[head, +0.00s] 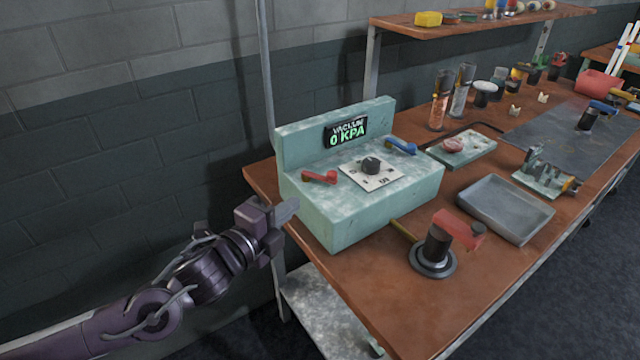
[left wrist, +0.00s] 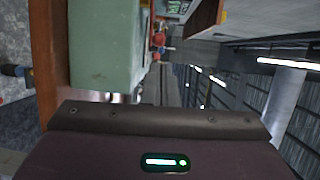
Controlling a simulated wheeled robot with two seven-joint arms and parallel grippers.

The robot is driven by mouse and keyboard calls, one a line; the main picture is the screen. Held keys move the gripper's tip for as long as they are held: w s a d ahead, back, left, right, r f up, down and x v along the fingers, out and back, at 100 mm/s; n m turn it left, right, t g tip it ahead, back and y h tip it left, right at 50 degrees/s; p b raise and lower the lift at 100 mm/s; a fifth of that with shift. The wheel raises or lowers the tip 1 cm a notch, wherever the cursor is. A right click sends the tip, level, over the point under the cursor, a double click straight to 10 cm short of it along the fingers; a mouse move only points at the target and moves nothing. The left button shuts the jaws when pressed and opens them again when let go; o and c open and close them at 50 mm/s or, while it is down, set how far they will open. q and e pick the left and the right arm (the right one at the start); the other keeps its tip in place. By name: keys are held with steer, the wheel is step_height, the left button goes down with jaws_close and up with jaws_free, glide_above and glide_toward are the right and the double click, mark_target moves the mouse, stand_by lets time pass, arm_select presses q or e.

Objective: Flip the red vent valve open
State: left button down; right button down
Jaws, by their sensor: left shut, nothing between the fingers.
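The red vent valve (head: 320,177) is a small red lever on the left of the top face of the pale green vacuum box (head: 345,222). Its handle lies roughly level, pointing left. A blue lever (head: 401,146) sits at the box's right, with a black dial (head: 371,165) between them. The box's display (head: 346,132) reads VACUUM 0 KPA. My left gripper (head: 289,209) is shut and empty, beside the box's left side and below the red valve. I cannot tell whether it touches the box. In the left wrist view, the green box (left wrist: 105,45) fills the upper left. My right gripper is not in view.
A vertical pole (head: 265,70) and block wall stand behind the left arm.

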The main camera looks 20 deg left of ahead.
mark_target(329, 177)
arm_select(q)
steer(key=p+x, duration=0.2)
steer(key=x, duration=0.8)
steer(key=shift+d, duration=0.1)
